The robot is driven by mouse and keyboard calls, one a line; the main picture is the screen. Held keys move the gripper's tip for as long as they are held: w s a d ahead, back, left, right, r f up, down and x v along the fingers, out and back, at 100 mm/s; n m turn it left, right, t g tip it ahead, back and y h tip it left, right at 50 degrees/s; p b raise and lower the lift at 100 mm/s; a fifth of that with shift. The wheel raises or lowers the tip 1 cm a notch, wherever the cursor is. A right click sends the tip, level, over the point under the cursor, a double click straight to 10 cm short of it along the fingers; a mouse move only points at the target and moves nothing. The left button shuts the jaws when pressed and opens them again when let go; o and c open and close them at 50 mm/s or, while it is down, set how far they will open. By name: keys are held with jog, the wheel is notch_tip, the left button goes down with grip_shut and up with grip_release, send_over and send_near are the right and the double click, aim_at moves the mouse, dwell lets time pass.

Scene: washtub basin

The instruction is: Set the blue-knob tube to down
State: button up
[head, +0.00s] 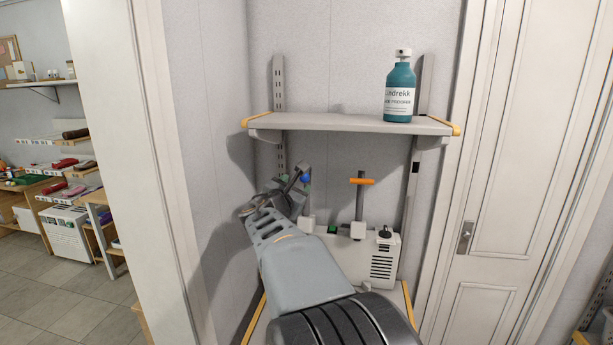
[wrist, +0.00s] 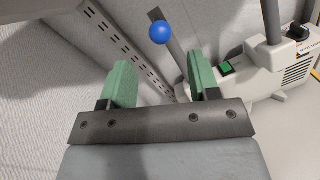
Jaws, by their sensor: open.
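The blue knob (wrist: 160,32) shows near the top of a dark grey tube (wrist: 178,55) in the wrist view. The tube's lower part runs down behind my right fingertip. My gripper (wrist: 165,82) is open, with its two green finger pads apart and nothing between them. The knob appears just beyond the gap between the pads; I cannot tell how far. In the head view the blue knob (head: 305,178) shows beside my gripper, which hides most of its tube.
A white device (head: 340,250) with a green switch (head: 332,229) stands against the wall. A second upright tube (head: 360,205) carries an orange handle (head: 362,181). A shelf (head: 350,124) with a teal bottle (head: 399,90) hangs above. A slotted wall rail (wrist: 125,45) runs beside the knob.

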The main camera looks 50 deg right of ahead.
aim_at(305, 177)
jog(key=p+x, duration=0.2)
jog(key=x, duration=0.8)
jog(key=shift+c, duration=0.4)
jog(key=shift+a, duration=0.1)
grip_shut()
jog(key=shift+f, duration=0.1)
